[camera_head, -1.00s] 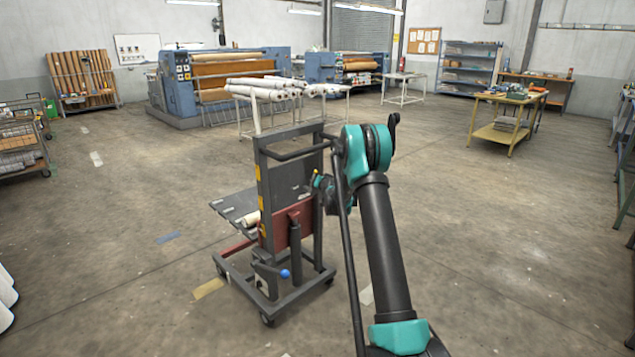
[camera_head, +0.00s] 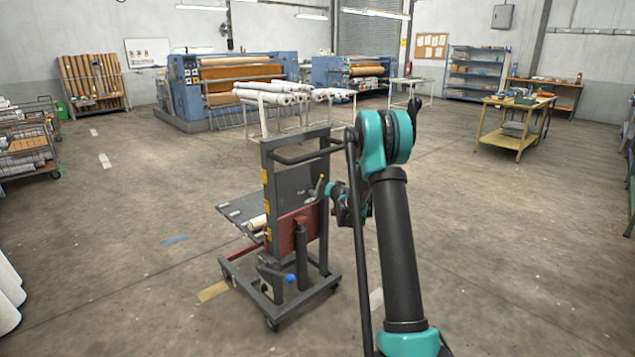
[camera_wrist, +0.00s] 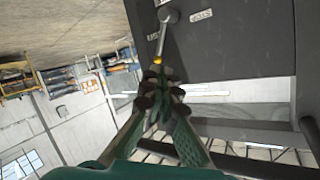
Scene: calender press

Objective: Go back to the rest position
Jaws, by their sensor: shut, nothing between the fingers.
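My gripper (camera_wrist: 160,88) is shut and empty in the wrist view, with its two green fingers closed together at the dark tips. A grey lever with a yellow knob (camera_wrist: 158,60) lies just beyond the fingertips; whether they touch it I cannot tell. In the head view my gripper is small and partly hidden behind my arm, beside the upper right of the lift cart. The same lever (camera_head: 320,187) stands on the right side of the cart (camera_head: 268,195), close to my gripper.
The cart has a grey platform, a red lower frame and a blue-knobbed handle (camera_head: 289,278). Blue calender machines (camera_head: 190,95) and a rack of white rolls (camera_head: 265,90) stand behind. A yellow workbench (camera_head: 500,138) is at the right. Floor right of my arm is clear.

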